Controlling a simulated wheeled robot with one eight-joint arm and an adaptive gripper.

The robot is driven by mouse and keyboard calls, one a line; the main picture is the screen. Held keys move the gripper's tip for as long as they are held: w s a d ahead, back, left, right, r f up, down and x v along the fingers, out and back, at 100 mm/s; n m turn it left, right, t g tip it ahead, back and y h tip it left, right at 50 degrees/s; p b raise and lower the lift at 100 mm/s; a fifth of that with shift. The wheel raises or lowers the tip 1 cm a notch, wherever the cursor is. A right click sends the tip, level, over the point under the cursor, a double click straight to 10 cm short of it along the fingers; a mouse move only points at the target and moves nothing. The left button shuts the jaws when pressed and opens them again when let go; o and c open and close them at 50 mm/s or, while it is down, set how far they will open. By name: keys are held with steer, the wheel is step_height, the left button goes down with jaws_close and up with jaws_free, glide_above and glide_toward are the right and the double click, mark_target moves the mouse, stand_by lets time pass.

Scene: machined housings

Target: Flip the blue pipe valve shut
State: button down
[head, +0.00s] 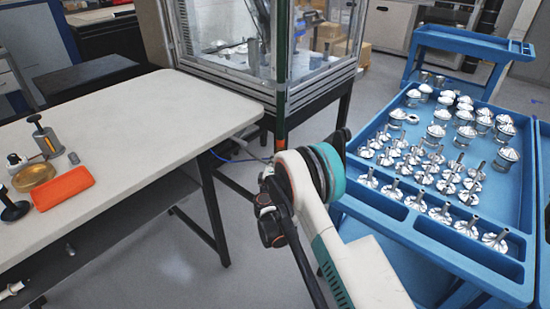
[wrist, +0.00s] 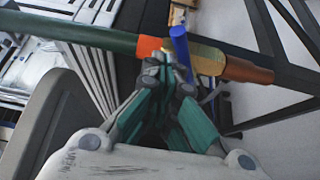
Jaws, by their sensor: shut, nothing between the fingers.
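The blue valve handle (wrist: 180,48) shows in the wrist view as a short bar crossing the pipe at a steep angle, beside an orange collar (wrist: 149,46) and a brass-coloured valve body (wrist: 209,60). The pipe is dark green (wrist: 85,33) on one side and copper-brown (wrist: 248,71) on the other. My gripper (wrist: 172,80) is shut and empty, its fingertips at the handle's lower end. I cannot tell whether they touch it. In the head view the green pipe (head: 282,60) stands upright before the glass enclosure; the handle cannot be made out there.
A blue cart (head: 400,225) with many metal parts stands at right. The glass enclosure (head: 235,60) is behind the pipe. Dark frame bars (wrist: 275,115) lie near the pipe.

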steer(key=shift+s+d+f+m+t, duration=0.25)
steer(key=shift+d+f+m+t, duration=0.1)
steer(key=shift+f+m, duration=0.35)
steer(key=shift+s+d+f+m+t, duration=0.25)
steer(key=shift+d+f+m+t, duration=0.1)
steer(key=shift+f+m, duration=0.3)
steer(key=shift+h, duration=0.3)
steer(key=shift+r, duration=0.1)
step_height(320, 180, up, 4)
steer(key=a+p, duration=0.1)
steer(key=s+a+f, duration=0.4)
steer(key=s+f, duration=0.1)
steer(key=s, duration=0.2)
steer(key=shift+s+a+f+b, duration=0.2)
steer(key=shift+s+a+b, duration=0.05)
steer(key=shift+a+b, duration=0.15)
